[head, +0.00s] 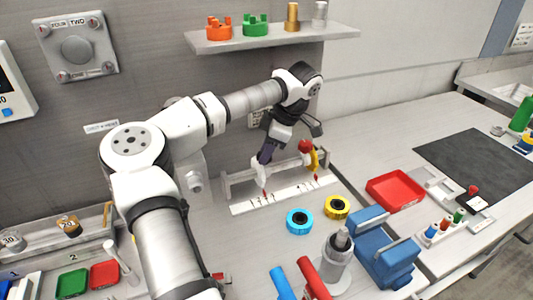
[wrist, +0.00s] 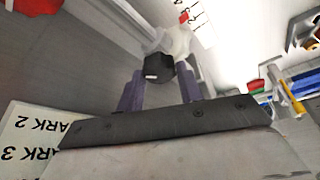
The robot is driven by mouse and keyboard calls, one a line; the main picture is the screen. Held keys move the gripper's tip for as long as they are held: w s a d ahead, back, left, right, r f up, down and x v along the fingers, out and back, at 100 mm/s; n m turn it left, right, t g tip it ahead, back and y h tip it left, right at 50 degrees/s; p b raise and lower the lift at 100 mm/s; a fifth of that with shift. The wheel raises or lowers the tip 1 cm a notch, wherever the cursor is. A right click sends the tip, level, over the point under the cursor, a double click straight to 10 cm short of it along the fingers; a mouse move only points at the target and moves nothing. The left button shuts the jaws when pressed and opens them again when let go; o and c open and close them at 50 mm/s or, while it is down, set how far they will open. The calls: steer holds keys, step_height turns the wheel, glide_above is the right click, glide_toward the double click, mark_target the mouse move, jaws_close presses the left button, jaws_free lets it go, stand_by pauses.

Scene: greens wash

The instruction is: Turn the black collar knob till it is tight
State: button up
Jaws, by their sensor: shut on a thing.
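The black collar knob (wrist: 158,66) shows in the wrist view between the two purple fingers of my gripper (wrist: 161,78). It has a small white mark on its face. A pale white body (wrist: 178,40) sits just beyond it. In the head view my gripper (head: 264,154) reaches down at the left part of a low rack with a white marked strip (head: 283,193). The knob cannot be made out there, hidden by the fingers. How tight it is cannot be told.
A red and yellow piece (head: 313,158) stands at the rack's right. A blue ring (head: 300,222) and a yellow ring (head: 337,207) lie in front. A blue vise (head: 385,250) and a red tray (head: 395,190) are to the right. A shelf (head: 270,38) hangs above.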

steer(key=n+g, duration=0.1)
steer(key=n, duration=0.2)
steer(key=shift+w+n, duration=0.15)
steer(key=shift+n, duration=0.15)
steer(key=shift+n+g+h+p, duration=0.3)
steer(key=shift+n+g+p, duration=0.4)
steer(key=shift+n, duration=0.9)
steer(key=o, duration=1)
steer(key=shift+w, duration=0.1)
